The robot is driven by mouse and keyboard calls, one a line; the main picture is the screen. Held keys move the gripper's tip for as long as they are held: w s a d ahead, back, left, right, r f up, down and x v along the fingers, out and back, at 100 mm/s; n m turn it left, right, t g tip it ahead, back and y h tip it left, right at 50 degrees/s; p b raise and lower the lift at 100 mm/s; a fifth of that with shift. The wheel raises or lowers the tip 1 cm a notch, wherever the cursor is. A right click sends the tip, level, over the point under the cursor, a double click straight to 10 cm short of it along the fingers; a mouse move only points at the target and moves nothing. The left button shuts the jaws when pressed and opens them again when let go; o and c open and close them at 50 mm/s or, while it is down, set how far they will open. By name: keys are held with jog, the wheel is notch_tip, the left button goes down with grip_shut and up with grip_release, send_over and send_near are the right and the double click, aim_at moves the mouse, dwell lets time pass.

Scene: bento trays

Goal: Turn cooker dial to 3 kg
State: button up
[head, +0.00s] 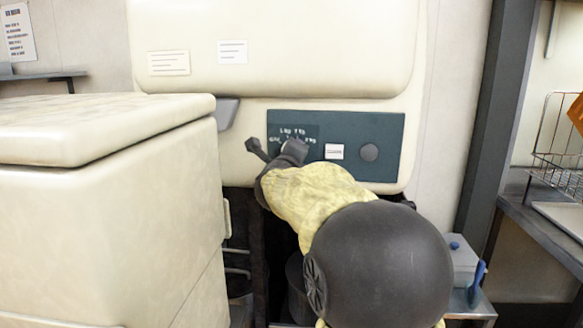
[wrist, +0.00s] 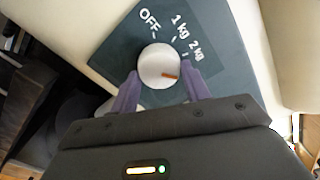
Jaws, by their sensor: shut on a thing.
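The cooker dial (wrist: 155,62) is a round white knob with an orange mark on its face. In the wrist view the mark lies on the lower right of the face and points right, below the 2 kg tick. OFF, 1 kg and 2 kg are readable on the dark dial plate (wrist: 125,45); a 3 kg label is not visible, and my right finger covers the area past 2 kg. My gripper (wrist: 160,72) is shut on the dial, one purple finger on each side. In the head view my gripper (head: 290,150) is at the panel and largely hides the dial.
A large cream cabinet (head: 100,220) stands close on the left. A wire basket (head: 558,150) sits on the shelf at far right.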

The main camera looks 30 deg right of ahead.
jog(key=shift+m, duration=0.4)
jog(key=o, duration=1)
jog(key=v, duration=1.7)
jog(key=shift+s+a, duration=0.1)
jog(key=shift+a, duration=0.05)
jog(key=shift+f, duration=0.1)
